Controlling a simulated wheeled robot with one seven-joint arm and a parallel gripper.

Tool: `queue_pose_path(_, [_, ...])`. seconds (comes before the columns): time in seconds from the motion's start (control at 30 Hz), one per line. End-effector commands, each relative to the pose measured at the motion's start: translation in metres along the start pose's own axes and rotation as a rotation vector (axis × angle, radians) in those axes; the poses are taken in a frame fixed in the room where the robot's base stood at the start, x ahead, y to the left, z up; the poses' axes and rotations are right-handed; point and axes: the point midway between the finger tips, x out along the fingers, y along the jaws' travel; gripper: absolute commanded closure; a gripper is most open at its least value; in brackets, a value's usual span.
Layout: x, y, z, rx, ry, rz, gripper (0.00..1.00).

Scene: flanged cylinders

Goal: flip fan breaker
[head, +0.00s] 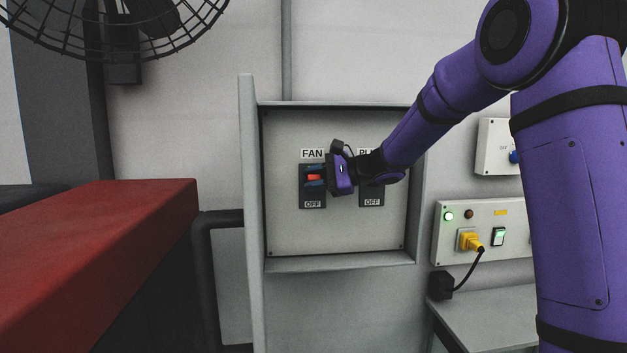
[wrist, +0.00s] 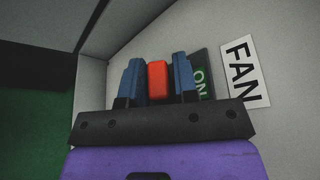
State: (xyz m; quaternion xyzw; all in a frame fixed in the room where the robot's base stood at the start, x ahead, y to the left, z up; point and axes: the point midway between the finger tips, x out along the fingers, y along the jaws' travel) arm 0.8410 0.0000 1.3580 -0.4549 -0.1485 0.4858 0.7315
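The FAN breaker (head: 313,196) is a dark plate on the panel's back, with a FAN label above and OFF at its lower end. Its orange-red toggle (head: 314,177) sits in the plate's upper part and shows in the wrist view (wrist: 158,82). My gripper (head: 315,176) reaches in from the right. Its two blue fingers stand close on either side of the toggle, one above and one below, and appear shut on it. In the wrist view, the green ON mark (wrist: 200,83) shows beside one finger. In the head view ON is hidden.
A second breaker (head: 372,197), marked OFF, is just to the right, partly behind my gripper; its label is partly covered. The grey box's raised side (head: 247,180) stands at the left. A socket panel (head: 480,212) with a yellow plug is at lower right.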

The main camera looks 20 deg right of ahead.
Motion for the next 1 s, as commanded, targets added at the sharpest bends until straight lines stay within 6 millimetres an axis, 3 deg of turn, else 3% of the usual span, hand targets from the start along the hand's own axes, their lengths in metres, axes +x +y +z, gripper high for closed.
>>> queue_pose_path(0.27, [-0.001, -0.004, 0.002, -0.002, 0.000, -0.001, 0.72])
queue_pose_path(0.53, [-0.009, -0.034, 0.023, -0.008, -0.001, -0.006, 0.71])
queue_pose_path(0.63, [-0.019, -0.025, 0.036, -0.008, -0.001, -0.009, 0.60])
queue_pose_path(0.7, [-0.024, -0.019, 0.044, -0.009, -0.002, -0.009, 0.72])
queue_pose_path(1.0, [-0.052, 0.013, 0.081, -0.003, 0.001, -0.004, 0.72])
